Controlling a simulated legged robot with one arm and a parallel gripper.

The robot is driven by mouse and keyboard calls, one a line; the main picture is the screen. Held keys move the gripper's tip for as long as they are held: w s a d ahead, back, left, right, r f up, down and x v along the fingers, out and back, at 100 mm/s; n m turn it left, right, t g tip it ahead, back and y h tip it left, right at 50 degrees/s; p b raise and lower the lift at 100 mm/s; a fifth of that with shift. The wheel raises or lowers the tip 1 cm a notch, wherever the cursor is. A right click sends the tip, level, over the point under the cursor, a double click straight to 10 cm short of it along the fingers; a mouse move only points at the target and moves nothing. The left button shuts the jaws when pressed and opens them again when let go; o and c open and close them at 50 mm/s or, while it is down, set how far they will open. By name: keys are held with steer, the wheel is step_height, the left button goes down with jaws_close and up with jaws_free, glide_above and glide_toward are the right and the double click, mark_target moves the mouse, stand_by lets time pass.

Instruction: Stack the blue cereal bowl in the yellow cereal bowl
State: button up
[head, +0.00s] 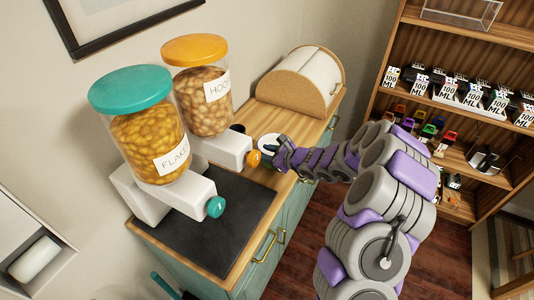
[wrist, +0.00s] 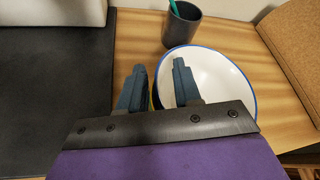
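The blue cereal bowl (wrist: 225,85), white inside with a blue rim, sits on the wooden counter in the wrist view. A thin yellow edge, likely the yellow cereal bowl (wrist: 154,100), shows at its left side between my fingers; the rest is hidden. My gripper (wrist: 159,70) is open, with a gap between its fingers. The right finger is over the bowl's inside and the left finger is outside its left rim. In the head view my gripper (head: 281,151) is at the small white bowl shape (head: 268,141), partly covering it.
A dark cup (wrist: 182,24) with a teal stick stands just behind the bowl. A black mat (wrist: 50,85) lies to the left. Cereal dispensers (head: 165,150) stand by the wall, and a bread box (head: 300,80) is farther back. Shelves (head: 470,100) stand at right.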

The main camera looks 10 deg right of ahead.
steer(key=p+v, duration=0.2)
steer(key=v, duration=1)
steer(key=shift+s, duration=0.1)
stand_by(0.4)
